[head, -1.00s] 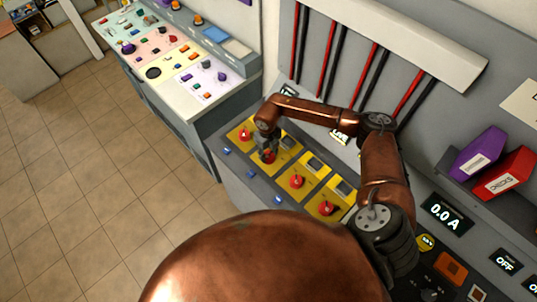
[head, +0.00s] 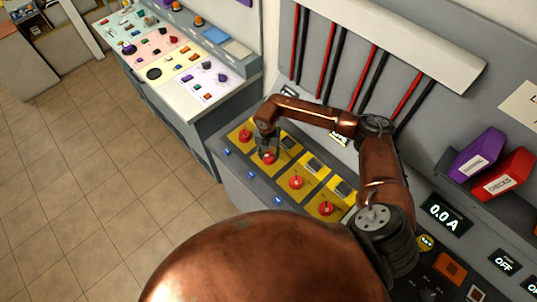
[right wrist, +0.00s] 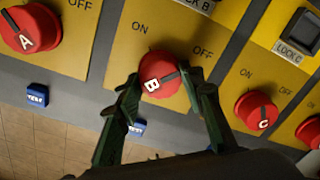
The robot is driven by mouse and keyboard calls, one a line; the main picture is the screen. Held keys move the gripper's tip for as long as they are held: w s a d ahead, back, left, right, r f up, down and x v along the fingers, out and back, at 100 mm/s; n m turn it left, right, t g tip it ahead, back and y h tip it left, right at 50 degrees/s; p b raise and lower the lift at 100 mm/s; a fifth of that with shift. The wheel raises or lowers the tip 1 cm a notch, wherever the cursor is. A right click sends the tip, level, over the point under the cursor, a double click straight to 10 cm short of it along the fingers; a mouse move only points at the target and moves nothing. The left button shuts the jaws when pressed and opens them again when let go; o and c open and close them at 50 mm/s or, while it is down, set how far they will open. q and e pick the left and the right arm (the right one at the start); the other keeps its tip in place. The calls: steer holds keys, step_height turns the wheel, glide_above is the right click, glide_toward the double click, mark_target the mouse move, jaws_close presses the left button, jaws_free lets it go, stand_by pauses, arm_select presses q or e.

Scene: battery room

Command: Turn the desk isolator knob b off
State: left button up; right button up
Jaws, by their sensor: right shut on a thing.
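Knob B (right wrist: 160,75) is a red round knob with a dark bar and a white B, on a yellow plate marked ON at upper left and OFF at upper right. Its bar slants to the right and slightly up, toward the OFF side. My right gripper (right wrist: 163,92) is shut on it, one finger on either side. In the head view my right gripper (head: 268,150) reaches down over the red knob (head: 269,158), hiding part of it. My left gripper is not in view.
Knob A (right wrist: 30,28) is close on the left and knob C (right wrist: 256,112) on the right. Blue TEST buttons (right wrist: 36,95) line the front edge. Lock covers (right wrist: 300,30) stand behind the knobs. A second control desk (head: 180,60) is at the back left, with open tiled floor before it.

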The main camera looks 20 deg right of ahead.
mark_target(268, 156)
steer(key=shift+m, duration=0.4)
steer(key=o, duration=1.2)
steer(key=shift+c, duration=0.2)
step_height(268, 156, up, 12)
steer(key=shift+a, duration=0.15)
steer(key=shift+w, duration=0.1)
